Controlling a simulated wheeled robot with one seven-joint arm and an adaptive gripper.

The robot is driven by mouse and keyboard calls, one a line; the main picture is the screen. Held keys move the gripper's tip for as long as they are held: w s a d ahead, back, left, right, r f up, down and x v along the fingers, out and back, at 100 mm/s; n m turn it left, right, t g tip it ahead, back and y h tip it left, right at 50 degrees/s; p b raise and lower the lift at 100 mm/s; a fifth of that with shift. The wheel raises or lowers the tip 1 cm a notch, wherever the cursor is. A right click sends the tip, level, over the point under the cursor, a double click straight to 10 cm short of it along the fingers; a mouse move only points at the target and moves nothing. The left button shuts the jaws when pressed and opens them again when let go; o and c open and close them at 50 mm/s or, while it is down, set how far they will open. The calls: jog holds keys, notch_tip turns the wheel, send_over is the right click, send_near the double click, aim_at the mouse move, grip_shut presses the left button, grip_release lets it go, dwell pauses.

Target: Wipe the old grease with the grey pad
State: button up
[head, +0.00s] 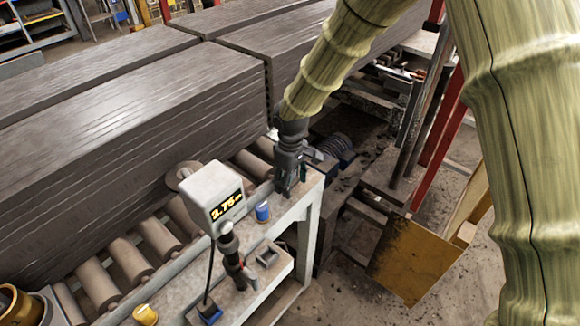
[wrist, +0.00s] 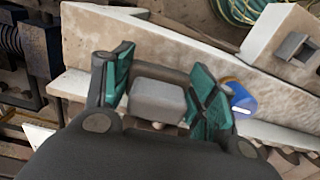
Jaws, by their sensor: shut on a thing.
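My gripper (head: 288,188) points down at the far right corner of the pale roller frame. In the wrist view its two green-lined fingers (wrist: 158,100) are shut on the grey pad (wrist: 157,102), a small rounded block. The pad is over or on the pale ledge of the frame (wrist: 155,45); I cannot tell whether it touches. In the head view the pad is hidden by the gripper. I cannot make out the old grease clearly in either view; the pad and fingers hide part of the ledge.
A blue cap (head: 262,212) sits close to the gripper; it also shows in the wrist view (wrist: 240,100). A grey display box (head: 212,195) stands on the frame to the left. Dark stacked slabs (head: 120,130) lie on rollers behind. A yellow cap (head: 145,314) is at front left.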

jog(key=shift+r+p, duration=1.2)
jog(key=shift+r, duration=1.1)
jog(key=shift+f, duration=0.1)
